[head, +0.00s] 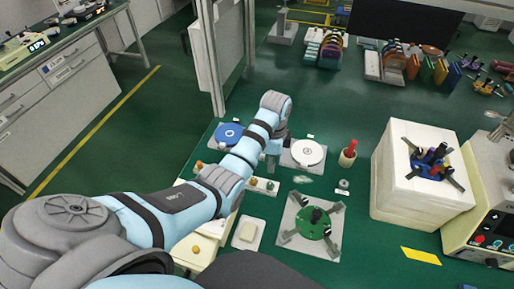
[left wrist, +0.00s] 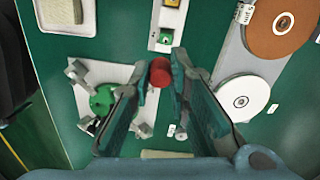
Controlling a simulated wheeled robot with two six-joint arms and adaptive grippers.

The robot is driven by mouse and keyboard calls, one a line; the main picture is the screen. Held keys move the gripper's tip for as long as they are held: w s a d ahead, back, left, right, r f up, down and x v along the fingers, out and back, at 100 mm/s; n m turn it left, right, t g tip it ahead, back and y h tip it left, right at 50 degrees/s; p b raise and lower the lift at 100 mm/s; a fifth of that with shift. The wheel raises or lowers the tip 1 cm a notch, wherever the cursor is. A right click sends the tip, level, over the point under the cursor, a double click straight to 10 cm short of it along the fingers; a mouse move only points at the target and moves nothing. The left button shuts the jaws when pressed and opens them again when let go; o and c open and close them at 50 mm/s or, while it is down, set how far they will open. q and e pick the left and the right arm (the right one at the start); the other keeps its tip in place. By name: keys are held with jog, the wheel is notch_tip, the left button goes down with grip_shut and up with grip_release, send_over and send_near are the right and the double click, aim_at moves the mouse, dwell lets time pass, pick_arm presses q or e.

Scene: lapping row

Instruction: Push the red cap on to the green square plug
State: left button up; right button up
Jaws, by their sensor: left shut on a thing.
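My left gripper (left wrist: 164,72) is shut on the red cap (left wrist: 160,73), held between its fingertips in the left wrist view. The green square plug (left wrist: 166,37) sits near the end of a pale strip, just above the cap in that picture and apart from it. In the head view my left gripper (head: 272,162) hangs by this strip, where a small green piece (head: 270,185) shows that looks like the plug. The cap is not visible there. My right gripper is not in view.
A white disc (head: 303,152) lies beyond the strip and a blue disc (head: 228,133) to the left. A plate with a round green part (head: 312,223) stands at the near right. A cup with a red piece (head: 348,155) and a white box (head: 415,190) stand further right.

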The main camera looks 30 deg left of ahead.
pick_arm(q)
jog(key=shift+w+a+f+m+p, duration=0.1)
jog(key=shift+w+f+m+p, duration=0.3)
jog(key=shift+f+m+p, duration=0.35)
jog(key=shift+s+f+m, duration=0.1)
jog(key=shift+f+m, duration=0.05)
jog(key=shift+m, duration=0.1)
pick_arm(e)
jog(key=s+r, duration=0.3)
pick_arm(q)
jog(key=shift+s, duration=0.1)
jog(key=shift+f, duration=0.1)
jog(key=shift+w+a, duration=0.15)
jog(key=shift+w, duration=0.05)
jog(key=shift+f, duration=0.4)
notch_tip(320, 180, down, 4)
jog(key=b, duration=0.4)
jog(key=shift+s+f, duration=0.1)
jog(key=shift+f+b, duration=0.35)
jog(key=shift+f, duration=0.2)
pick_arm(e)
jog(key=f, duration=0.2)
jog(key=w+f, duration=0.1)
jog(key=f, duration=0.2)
